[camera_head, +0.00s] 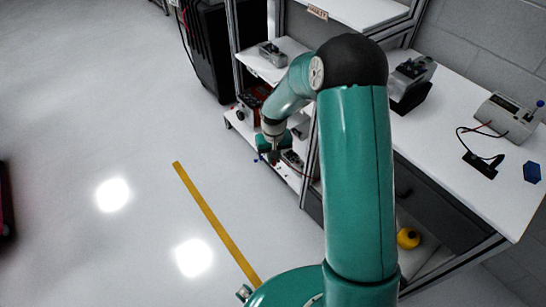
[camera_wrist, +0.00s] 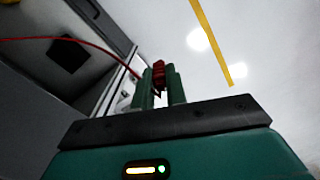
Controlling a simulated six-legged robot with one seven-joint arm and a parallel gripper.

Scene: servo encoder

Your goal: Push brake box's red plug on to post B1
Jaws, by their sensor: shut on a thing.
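My gripper (camera_wrist: 161,82) is shut on a red plug (camera_wrist: 159,70), which sits between its two green fingers in the wrist view. A thin red lead (camera_wrist: 105,46) runs from the plug's side to the left edge of that view. In the head view my gripper (camera_head: 273,158) is low beside the lower shelf of the rack, and the plug is too small to make out. A small grey box (camera_head: 292,159) lies on that shelf just right of my gripper; I cannot tell whether it is the brake box. Post B1 cannot be made out.
The lower shelf (camera_head: 284,173) also carries a red and black unit (camera_head: 250,104). A grey device (camera_head: 271,54) stands on the shelf above. The right bench holds a meter box (camera_head: 507,118) with leads and a blue block (camera_head: 532,172).

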